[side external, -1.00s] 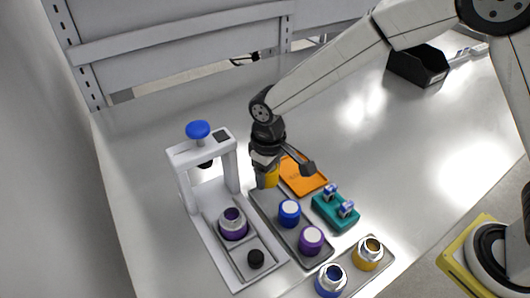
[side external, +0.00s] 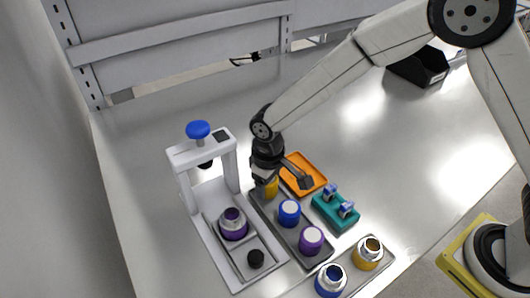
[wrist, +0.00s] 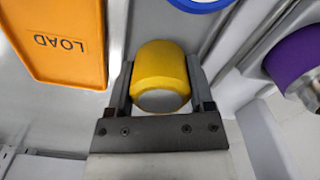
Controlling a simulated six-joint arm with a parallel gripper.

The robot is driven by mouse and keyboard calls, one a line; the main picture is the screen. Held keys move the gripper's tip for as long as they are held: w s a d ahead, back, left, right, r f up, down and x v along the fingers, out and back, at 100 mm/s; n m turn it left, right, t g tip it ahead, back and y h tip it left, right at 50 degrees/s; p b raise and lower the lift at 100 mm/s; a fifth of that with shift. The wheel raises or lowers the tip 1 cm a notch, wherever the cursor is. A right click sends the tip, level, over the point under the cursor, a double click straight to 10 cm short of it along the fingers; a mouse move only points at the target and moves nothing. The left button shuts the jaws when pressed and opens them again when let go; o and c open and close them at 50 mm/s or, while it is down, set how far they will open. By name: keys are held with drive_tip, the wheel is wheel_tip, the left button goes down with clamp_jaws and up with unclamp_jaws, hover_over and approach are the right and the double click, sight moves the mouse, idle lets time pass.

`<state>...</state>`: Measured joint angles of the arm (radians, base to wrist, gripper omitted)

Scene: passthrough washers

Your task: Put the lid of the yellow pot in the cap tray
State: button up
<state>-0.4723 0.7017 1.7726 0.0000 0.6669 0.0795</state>
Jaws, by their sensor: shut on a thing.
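The yellow lid (wrist: 160,72) is between the fingers of my gripper (wrist: 159,88), which is shut on it. In the side view the lid (side external: 271,187) shows below my gripper (side external: 268,178), at the far end of the grey cap tray (side external: 292,238). I cannot tell whether it touches the tray floor. A blue lid (side external: 289,212) and a purple lid (side external: 311,240) stand in the same tray. The yellow pot (side external: 368,250) stands uncovered, its metal neck showing, in another tray at the front right.
A white press stand (side external: 190,161) with a blue knob is on the left, with a purple pot (side external: 233,226) in its base. An orange LOAD tray (side external: 307,166) and a teal block (side external: 333,213) lie right of the cap tray. A blue pot (side external: 330,281) stands in front.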

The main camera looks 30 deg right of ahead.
drive_tip(key=shift+f, duration=0.2)
drive_tip(key=o, duration=1.2)
drive_tip(key=shift+c, duration=0.2)
drive_tip(key=shift+r, duration=0.1)
wheel_tip(320, 180, up, 13)
drive_tip(key=s+d+f+m+t, duration=0.1)
drive_tip(key=s+d+f+m, duration=0.1)
drive_tip(key=s+d, duration=0.4)
drive_tip(key=s+d+f+m+t, duration=0.1)
drive_tip(key=s+d, duration=0.6)
drive_tip(key=d, duration=0.8)
drive_tip(key=shift+f+m+t, duration=0.3)
drive_tip(key=shift+f+m, duration=0.5)
drive_tip(key=shift+f, duration=0.2)
